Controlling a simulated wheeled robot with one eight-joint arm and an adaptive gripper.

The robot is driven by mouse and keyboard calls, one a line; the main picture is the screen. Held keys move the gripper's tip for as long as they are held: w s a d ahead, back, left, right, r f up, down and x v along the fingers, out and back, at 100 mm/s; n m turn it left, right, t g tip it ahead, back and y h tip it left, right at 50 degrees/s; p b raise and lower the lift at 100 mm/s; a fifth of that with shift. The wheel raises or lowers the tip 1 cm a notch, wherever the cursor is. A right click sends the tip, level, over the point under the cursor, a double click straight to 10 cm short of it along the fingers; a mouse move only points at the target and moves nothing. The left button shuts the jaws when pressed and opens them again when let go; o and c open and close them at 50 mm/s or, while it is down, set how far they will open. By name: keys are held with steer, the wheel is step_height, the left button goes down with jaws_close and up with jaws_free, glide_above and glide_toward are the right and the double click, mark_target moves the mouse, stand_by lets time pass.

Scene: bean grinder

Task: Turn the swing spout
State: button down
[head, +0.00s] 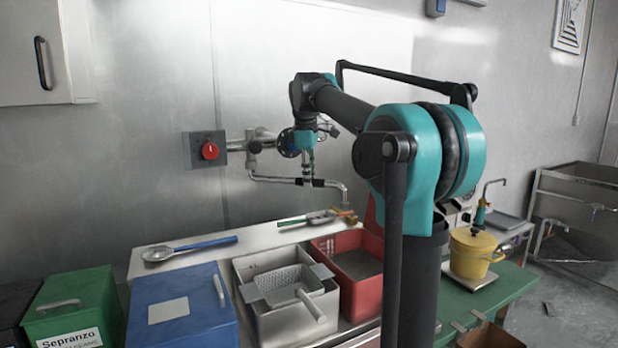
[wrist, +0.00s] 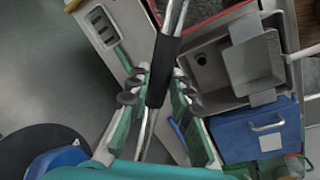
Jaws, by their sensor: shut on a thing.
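The swing spout (head: 272,179) is a thin metal pipe that runs out from the wall fitting to the right and bends down at its end. It has a black sleeve, and in the wrist view the spout (wrist: 165,70) passes lengthwise between the fingers. My gripper (head: 308,172) is at the sleeve in the head view. In the wrist view my gripper (wrist: 161,85) has one green finger on each side, shut on the spout at the sleeve. The exact contact is partly hidden.
A red wall knob (head: 210,151) is left of the spout's fitting. Below stand a metal sink bin with a strainer (head: 285,282), a red bin (head: 362,240), a blue box (head: 170,313) and a green box (head: 75,300). A yellow pot (head: 472,255) stands to the right.

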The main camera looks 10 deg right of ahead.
steer(key=s+a+m+g+h, duration=0.1)
steer(key=s+a+m, duration=0.8)
steer(key=a, duration=0.3)
steer(key=shift+s+m, duration=0.3)
steer(key=shift+s, duration=0.25)
steer(key=c, duration=1.4)
jaws_free()
steer(key=shift+o, duration=0.2)
step_height(320, 180, up, 12)
steer(key=a, duration=0.2)
steer(key=shift+s, duration=0.4)
